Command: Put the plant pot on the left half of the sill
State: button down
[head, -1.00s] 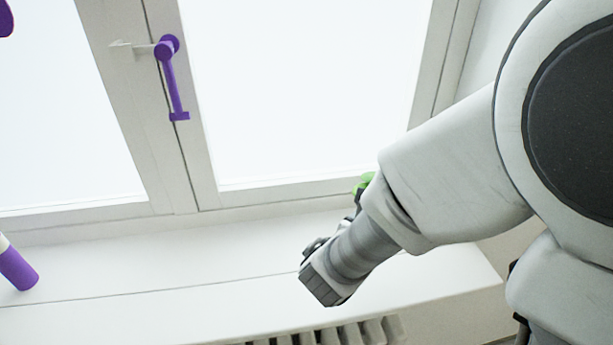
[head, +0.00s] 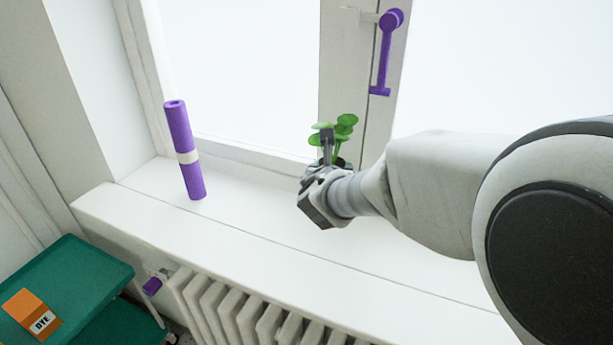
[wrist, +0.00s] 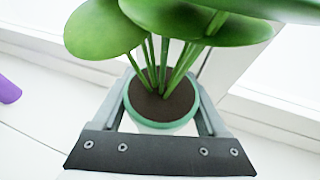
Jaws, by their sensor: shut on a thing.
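The plant pot (wrist: 161,124) is a small green-rimmed pot with dark soil and round green leaves. In the wrist view it sits between the two fingers of my gripper (wrist: 163,108), which are shut on it. In the head view the leaves (head: 343,127) show above my gripper (head: 327,160), and my wrist hides most of the pot. The white sill (head: 250,215) runs under the window. My gripper is over the sill, near the window's middle post. I cannot tell whether the pot touches the sill.
A purple roll with a pale band (head: 185,150) stands upright near the sill's left end. Free sill lies between it and my gripper. A purple window handle (head: 384,55) hangs above. A radiator (head: 235,305) is below, and a green cart (head: 75,285) with an orange box (head: 32,314) is at lower left.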

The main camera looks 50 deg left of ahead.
jog(key=shift+n+g+y, duration=0.5)
jog(key=shift+n+y, duration=0.1)
jog(key=shift+n, duration=0.1)
jog(key=s+a+f, duration=0.2)
jog(key=s+a, duration=0.1)
jog(key=a, duration=0.1)
jog(key=s+a+f+p, duration=0.1)
jog(key=s+a+f, duration=0.1)
jog(key=s+a, duration=0.2)
jog(key=s+a+f, duration=0.2)
jog(key=s+a, duration=0.1)
jog(key=a, duration=0.2)
jog(key=shift+s+a+f+p, duration=0.15)
jog(key=shift+a+f+p, duration=0.1)
jog(key=shift+f+p, duration=0.1)
jog(key=shift+f, duration=1.85)
jog(key=shift+f, duration=0.15)
grip_release()
